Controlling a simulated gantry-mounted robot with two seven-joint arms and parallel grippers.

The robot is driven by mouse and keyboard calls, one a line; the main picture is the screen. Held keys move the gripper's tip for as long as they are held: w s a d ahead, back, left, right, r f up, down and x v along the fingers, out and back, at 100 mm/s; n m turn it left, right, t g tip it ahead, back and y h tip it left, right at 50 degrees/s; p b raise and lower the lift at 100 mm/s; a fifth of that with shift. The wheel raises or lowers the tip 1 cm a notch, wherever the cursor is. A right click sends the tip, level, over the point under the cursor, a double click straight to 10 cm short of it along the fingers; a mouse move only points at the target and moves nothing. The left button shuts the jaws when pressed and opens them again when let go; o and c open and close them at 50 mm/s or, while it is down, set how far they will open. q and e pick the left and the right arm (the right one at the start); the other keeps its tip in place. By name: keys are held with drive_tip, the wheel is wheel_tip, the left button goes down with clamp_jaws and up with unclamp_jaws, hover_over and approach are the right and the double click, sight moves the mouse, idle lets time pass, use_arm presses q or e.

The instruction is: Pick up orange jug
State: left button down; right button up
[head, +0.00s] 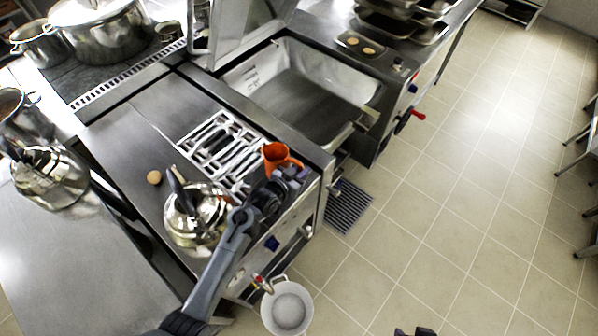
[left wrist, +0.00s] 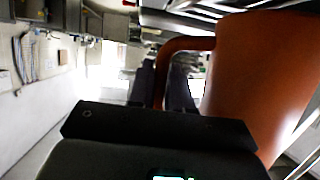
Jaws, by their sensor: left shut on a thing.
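That gripper is shut on the handle. I cannot tell whether the jug's base touches the counter. A dark tip at the bottom edge of the head view looks like my right gripper (head: 415,332), mostly cut off.
A shiny kettle (head: 192,222) stands close to my left arm, with a small round brown item (head: 154,177) beside it. A white bucket (head: 287,308) stands on the open tiled floor.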

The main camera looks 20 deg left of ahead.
sight(300, 167)
use_arm(q)
wheel_tip(300, 167, up, 3)
drive_tip(key=shift+r, duration=0.1)
drive_tip(key=s+d+r, duration=0.6)
drive_tip(key=s+d, duration=0.1)
drive_tip(key=d, duration=0.2)
drive_tip(key=shift+s+r, duration=0.2)
drive_tip(key=shift+r, duration=0.2)
drive_tip(key=shift+a+r, duration=0.1)
